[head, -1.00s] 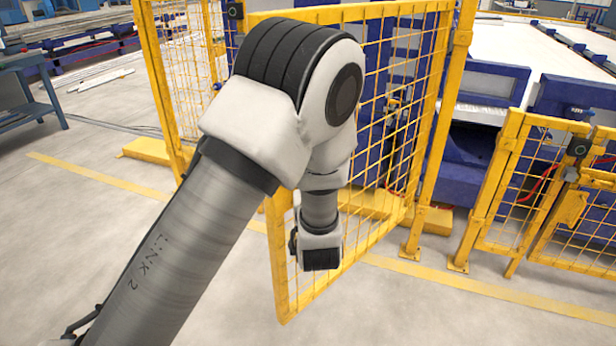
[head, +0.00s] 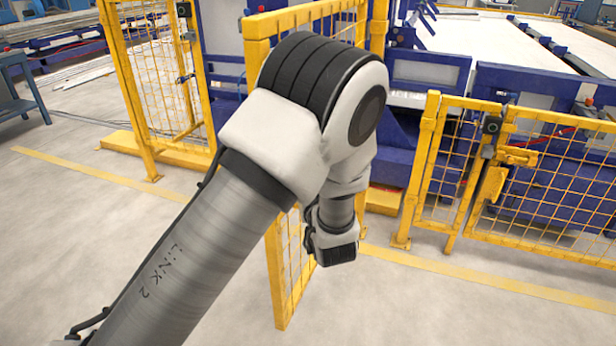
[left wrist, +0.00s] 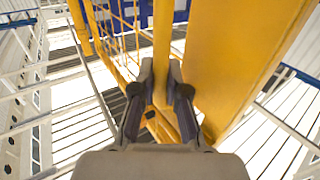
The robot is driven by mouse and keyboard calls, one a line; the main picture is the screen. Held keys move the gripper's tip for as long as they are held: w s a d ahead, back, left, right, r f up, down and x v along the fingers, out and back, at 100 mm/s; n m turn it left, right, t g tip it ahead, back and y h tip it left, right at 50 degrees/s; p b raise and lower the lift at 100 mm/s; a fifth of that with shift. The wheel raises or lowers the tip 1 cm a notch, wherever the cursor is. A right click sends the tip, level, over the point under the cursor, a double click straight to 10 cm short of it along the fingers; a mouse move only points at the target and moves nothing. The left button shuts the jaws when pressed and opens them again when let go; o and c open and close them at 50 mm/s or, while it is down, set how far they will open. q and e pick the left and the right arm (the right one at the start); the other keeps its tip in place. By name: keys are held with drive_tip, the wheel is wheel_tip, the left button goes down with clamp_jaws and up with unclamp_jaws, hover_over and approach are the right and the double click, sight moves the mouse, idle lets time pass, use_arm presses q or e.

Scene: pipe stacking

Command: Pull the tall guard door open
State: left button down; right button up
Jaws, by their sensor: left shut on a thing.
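The tall guard door is a yellow frame with yellow mesh (head: 281,272), standing swung out toward me at an angle in the head view. My left arm covers much of its middle. In the left wrist view my left gripper (left wrist: 160,78) is shut on a narrow upright yellow bar of the door (left wrist: 162,45), with one dark finger on each side. A broad yellow frame face (left wrist: 225,50) stands just right of the fingers. In the head view the left fingers are hidden behind my wrist. My right gripper is in no view.
A yellow mesh fence panel (head: 150,75) stands at the left on a yellow foot. A low yellow mesh fence with a gate (head: 455,160) stands at the right. Blue machinery (head: 425,72) lies behind. The grey floor (head: 450,310) in front is clear, with a yellow line.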

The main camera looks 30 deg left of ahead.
use_arm(q)
drive_tip(key=shift+r, duration=0.1)
drive_tip(key=c, duration=1.2)
unclamp_jaws()
drive_tip(key=shift+w, duration=0.1)
